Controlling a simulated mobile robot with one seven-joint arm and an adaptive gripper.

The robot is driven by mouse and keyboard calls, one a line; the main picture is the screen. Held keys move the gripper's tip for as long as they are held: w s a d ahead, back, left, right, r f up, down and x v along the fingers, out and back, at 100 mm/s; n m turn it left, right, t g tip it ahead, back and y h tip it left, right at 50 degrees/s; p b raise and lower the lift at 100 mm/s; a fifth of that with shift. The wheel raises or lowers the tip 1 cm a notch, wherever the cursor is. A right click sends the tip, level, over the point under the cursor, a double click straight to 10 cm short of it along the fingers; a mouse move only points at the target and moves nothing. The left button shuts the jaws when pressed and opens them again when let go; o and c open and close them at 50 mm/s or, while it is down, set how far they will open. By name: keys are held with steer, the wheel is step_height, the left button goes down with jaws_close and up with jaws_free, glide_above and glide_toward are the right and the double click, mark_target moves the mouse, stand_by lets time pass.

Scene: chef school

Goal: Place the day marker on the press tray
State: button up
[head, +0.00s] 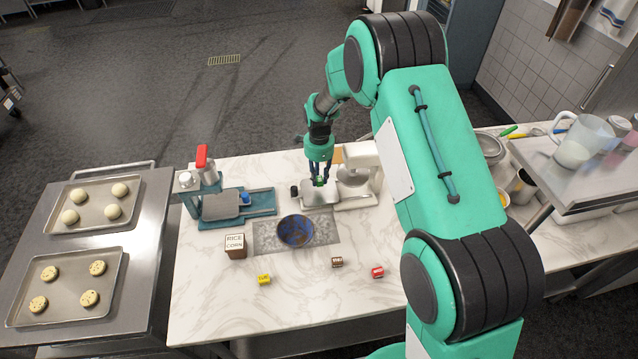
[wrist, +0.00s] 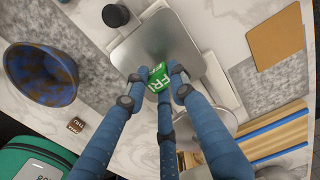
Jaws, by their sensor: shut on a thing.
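The day marker is a small green block (wrist: 158,77) with white "FRI" lettering, in the wrist view. My gripper (wrist: 162,82) is shut on it, its blue fingers around the block. In the head view my gripper (head: 319,178) points down with the green block (head: 319,182) at its tips. The block is over a flat metal tray (wrist: 185,42) with a black knob; I cannot tell whether it touches. This tray (head: 313,200) also shows in the head view. A teal press-like device (head: 235,217) with a red handle and its own plate stands to the left.
A blue-brown bowl (head: 295,231) stands in front of the tray. A "RICE CORN" box (head: 235,246) and yellow (head: 263,279), brown (head: 336,262) and red (head: 377,272) blocks sit on the marble counter (head: 310,310). Baking trays (head: 95,225) are at left.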

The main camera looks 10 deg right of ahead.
mark_target(319, 178)
steer(key=shift+f, duration=1.7)
steer(key=shift+f, duration=0.2)
steer(key=o, duration=0.9)
steer(key=shift+o, duration=0.2)
steer(key=shift+r, duration=0.15)
step_height(319, 178, up, 12)
steer(key=shift+r, duration=0.1)
